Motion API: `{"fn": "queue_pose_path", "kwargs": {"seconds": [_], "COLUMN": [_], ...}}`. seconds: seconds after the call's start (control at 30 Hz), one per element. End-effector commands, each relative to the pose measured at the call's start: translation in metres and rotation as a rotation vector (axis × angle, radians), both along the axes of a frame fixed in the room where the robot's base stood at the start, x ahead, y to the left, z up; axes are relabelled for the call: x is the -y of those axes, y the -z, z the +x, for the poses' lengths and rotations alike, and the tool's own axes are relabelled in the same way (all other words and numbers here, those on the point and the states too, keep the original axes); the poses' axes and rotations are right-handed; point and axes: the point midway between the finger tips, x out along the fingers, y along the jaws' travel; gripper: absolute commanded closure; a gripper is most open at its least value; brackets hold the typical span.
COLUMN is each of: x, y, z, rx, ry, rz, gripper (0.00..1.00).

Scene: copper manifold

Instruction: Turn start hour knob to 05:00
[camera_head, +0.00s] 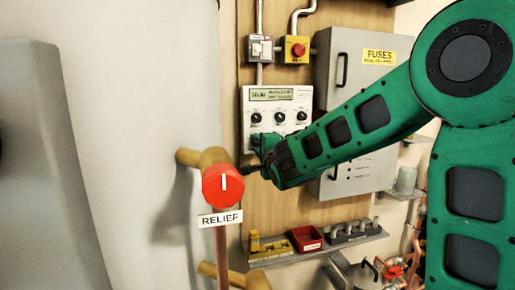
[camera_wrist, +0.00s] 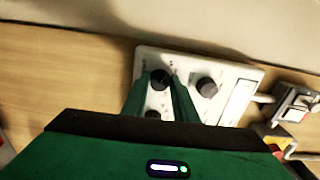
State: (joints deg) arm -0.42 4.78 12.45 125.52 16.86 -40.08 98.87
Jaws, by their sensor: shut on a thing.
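The white controller panel (camera_head: 279,98) is on the wooden board, with a display at its top and a row of three black knobs below it. My gripper (camera_head: 257,141) is at the panel's lower left and hides the lower knobs in the head view. In the wrist view, my gripper's green fingers (camera_wrist: 158,88) are shut on a black knob (camera_wrist: 160,78), one on each side. Another black knob (camera_wrist: 207,87) is to its right, and a third (camera_wrist: 152,115) is partly hidden below. The knob labels and pointer of the held knob are unreadable, so I cannot tell its hour.
A red relief knob (camera_head: 223,185) on a yellow pipe stands left of my gripper, nearer the camera. A grey fuse cabinet (camera_head: 353,55) is right of the panel. A switch (camera_head: 260,48) and a red-buttoned yellow box (camera_head: 296,49) are above. A shelf with small parts (camera_head: 335,246) is below.

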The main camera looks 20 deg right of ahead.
Motion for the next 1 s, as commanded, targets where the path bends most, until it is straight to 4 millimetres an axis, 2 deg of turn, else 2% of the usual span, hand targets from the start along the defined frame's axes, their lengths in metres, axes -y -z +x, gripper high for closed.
{"fn": "queue_pose_path", "kwargs": {"seconds": [0.03,0.07,0.1,0.4,0.53,1.0], "x": [-0.002,-0.002,-0.002,-0.001,-0.001,-0.001], "y": [0.006,0.006,0.006,0.003,0.002,0.003], "z": [-0.001,-0.001,-0.001,-0.001,-0.009,-0.088], "rx": [-0.013,-0.013,-0.012,-0.006,-0.004,-0.006], "ry": [-0.005,-0.005,-0.005,-0.002,-0.002,-0.003], "rz": [0.001,0.001,0.001,0.001,0.001,-0.001], "gripper": [0.96,0.67,0.57,0.57,0.57,0.57]}}
